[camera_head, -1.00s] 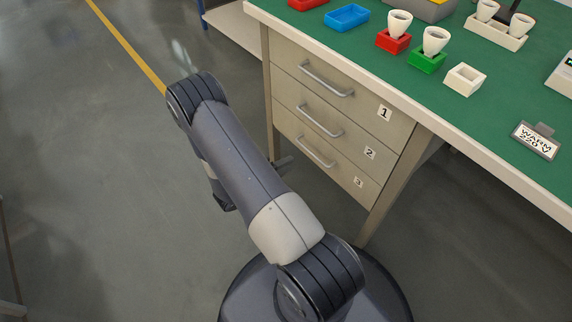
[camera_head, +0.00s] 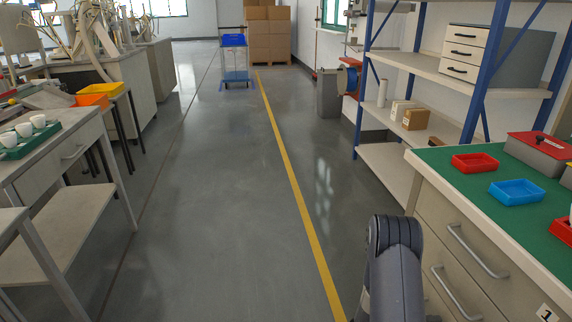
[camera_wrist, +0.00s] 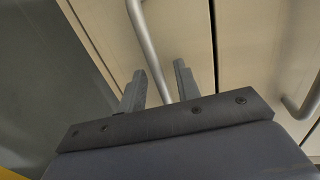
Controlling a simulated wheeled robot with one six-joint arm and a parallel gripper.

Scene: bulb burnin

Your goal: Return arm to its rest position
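My arm (camera_head: 393,262) shows at the lower right of the head view, folded beside the drawer front of the green-topped bench (camera_head: 455,205). My gripper is outside the head view. In the wrist view my gripper (camera_wrist: 159,82) has its two fingers apart with a gap between them and nothing held. Behind the fingers are the cream drawer fronts (camera_wrist: 190,25) and a metal drawer handle (camera_wrist: 147,40). I cannot tell from this view how far the fingertips are from the handle.
A red tray (camera_head: 474,163) and a blue tray (camera_head: 516,192) lie on the bench top. A shelf rack (camera_head: 480,90) stands behind it. At left a table holds white cups in a green tray (camera_head: 28,143). The aisle floor (camera_head: 215,210) with its yellow line is clear.

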